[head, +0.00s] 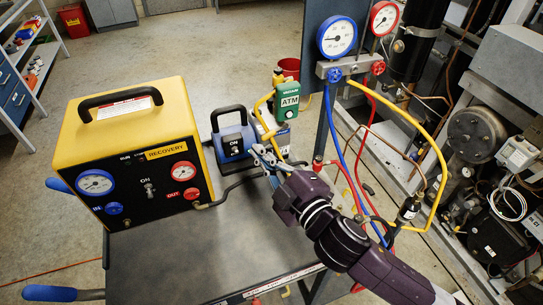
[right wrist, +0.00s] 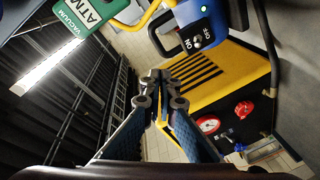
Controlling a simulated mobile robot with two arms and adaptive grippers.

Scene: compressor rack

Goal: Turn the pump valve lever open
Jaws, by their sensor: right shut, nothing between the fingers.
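The blue pump (head: 232,146) with an ON switch stands on the cart beside the yellow recovery unit. A green sign block reading ATM (head: 287,100) is at its right, with a yellow hose beside it. I cannot make out the valve lever clearly; my gripper may hide part of it. My right gripper (head: 262,152) is shut and empty in front of the pump's right end. In the right wrist view, its closed fingertips (right wrist: 161,82) show below the blue pump (right wrist: 200,25) and the green sign (right wrist: 95,14), with no visible contact. My left gripper is out of view.
The yellow recovery unit (head: 130,135) fills the cart's left side. The dark cart top (head: 185,255) is bare in front. A gauge manifold (head: 350,67) stands at right, with blue, red and yellow hoses hanging close to my right arm. The compressor rack (head: 475,135) is farther right.

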